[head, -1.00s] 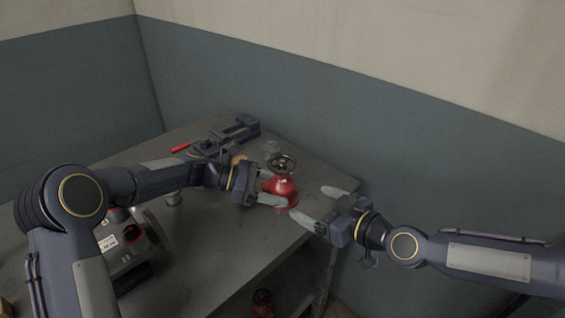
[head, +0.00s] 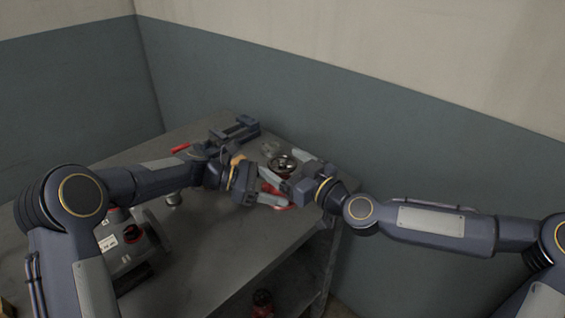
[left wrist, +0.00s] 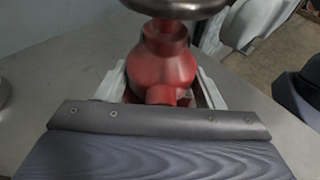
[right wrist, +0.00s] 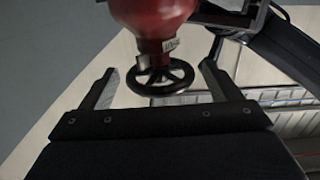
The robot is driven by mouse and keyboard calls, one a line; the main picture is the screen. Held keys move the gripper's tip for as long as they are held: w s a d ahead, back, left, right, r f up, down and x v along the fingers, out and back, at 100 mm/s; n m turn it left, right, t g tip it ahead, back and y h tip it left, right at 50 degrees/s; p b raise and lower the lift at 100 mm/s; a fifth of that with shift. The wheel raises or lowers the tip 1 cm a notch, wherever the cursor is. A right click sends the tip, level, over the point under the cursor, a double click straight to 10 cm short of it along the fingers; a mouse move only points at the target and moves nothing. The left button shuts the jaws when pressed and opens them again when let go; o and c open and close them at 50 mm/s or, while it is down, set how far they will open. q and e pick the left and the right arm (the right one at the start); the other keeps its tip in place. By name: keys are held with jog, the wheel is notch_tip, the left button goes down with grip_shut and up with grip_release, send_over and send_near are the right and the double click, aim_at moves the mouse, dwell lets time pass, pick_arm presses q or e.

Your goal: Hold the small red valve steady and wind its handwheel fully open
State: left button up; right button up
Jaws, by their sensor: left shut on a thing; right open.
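The small red valve stands on the bench near its right corner, and its body (left wrist: 163,68) fills the middle of the left wrist view. My left gripper (head: 268,194) is shut on the valve body, one finger on each side. The dark handwheel (head: 283,164) sits on top of the valve; it also shows in the right wrist view (right wrist: 160,78). My right gripper (head: 292,172) is open, with its fingers on either side of the handwheel. In the right wrist view a gap shows between each finger and the wheel rim. My right gripper partly hides the valve in the head view.
A dark vise (head: 235,130) with a red handle (head: 180,148) lies at the back of the grey bench (head: 215,240). A grey machine (head: 130,245) with a red knob stands at left. Another red item (head: 262,300) sits on the lower shelf.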

jog(key=shift+w+a, duration=0.45)
jog(key=shift+a, duration=0.05)
jog(key=c, duration=1)
